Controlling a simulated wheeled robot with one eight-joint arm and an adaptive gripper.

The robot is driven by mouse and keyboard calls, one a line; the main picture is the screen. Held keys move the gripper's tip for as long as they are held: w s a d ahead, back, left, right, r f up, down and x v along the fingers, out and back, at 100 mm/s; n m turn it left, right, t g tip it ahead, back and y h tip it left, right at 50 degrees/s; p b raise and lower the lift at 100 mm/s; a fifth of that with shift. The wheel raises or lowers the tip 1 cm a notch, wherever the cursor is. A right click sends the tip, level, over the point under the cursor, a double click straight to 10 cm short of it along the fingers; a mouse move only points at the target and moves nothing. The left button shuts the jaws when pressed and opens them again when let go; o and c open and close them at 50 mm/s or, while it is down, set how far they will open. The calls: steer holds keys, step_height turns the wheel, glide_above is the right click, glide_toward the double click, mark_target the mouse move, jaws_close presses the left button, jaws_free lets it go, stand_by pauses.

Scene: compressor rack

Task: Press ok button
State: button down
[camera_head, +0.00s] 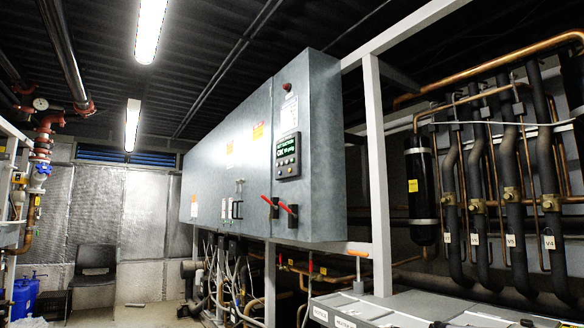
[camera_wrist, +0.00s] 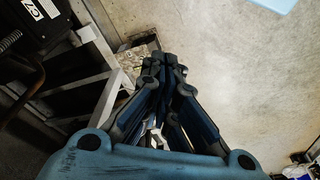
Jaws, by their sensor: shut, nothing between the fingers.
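A small dark control panel (camera_head: 287,156) with a green-lit display is on the narrow end face of the large grey cabinet (camera_head: 320,150) in the head view. A row of small buttons (camera_head: 287,171) lies below the display. They are too small to tell which is the ok button. My gripper (camera_wrist: 170,65) shows in the wrist view, its dark fingers together and empty. It points at the floor, and no panel shows in that view. My gripper does not show in the head view.
Two red-handled switches (camera_head: 289,209) stick out below the panel. A red button (camera_head: 286,87) is above it. A white frame post (camera_head: 376,170) stands right of the cabinet. Grey boxes (camera_head: 380,310) fill the front right. The wrist view shows a metal frame (camera_wrist: 105,90) beside bare floor (camera_wrist: 245,90).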

mark_target(292, 160)
steer(key=w+d+r+n+t+h, duration=0.1)
steer(key=w+r+h, duration=0.1)
steer(key=w+r, duration=0.8)
steer(key=w+d+r+t+h, duration=0.15)
steer(key=w+r, duration=0.55)
steer(key=r, duration=0.7)
steer(key=w+a+r+n+t+h, duration=0.1)
steer(key=w+a+r+t, duration=0.15)
steer(key=w+r, duration=0.7)
steer(key=w+a+r+t+h, duration=0.1)
steer(key=w+a+r, duration=0.45)
steer(key=r, duration=0.75)
steer(key=w+a+r+n+t, duration=0.1)
steer(key=w+a+r+t, duration=0.1)
steer(key=w+a+r, duration=0.55)
steer(key=w+a+r+n+t, duration=0.1)
steer(key=w+a+r+t, duration=0.2)
steer(key=r, duration=0.7)
steer(key=w+a+r+n+t+y, duration=0.1)
steer(key=w+a+r+t, duration=0.1)
steer(key=a+r, duration=0.5)
steer(key=w+a+r+n+t+y, duration=0.1)
steer(key=w+a+r+n, duration=0.1)
steer(key=w+a+r, duration=0.2)
steer(key=a+r, duration=0.3)
steer(key=a, duration=0.2)
steer(key=shift+w+a+n+t, duration=0.15)
steer(key=shift+a+n+t, duration=0.15)
steer(key=shift+t, duration=0.1)
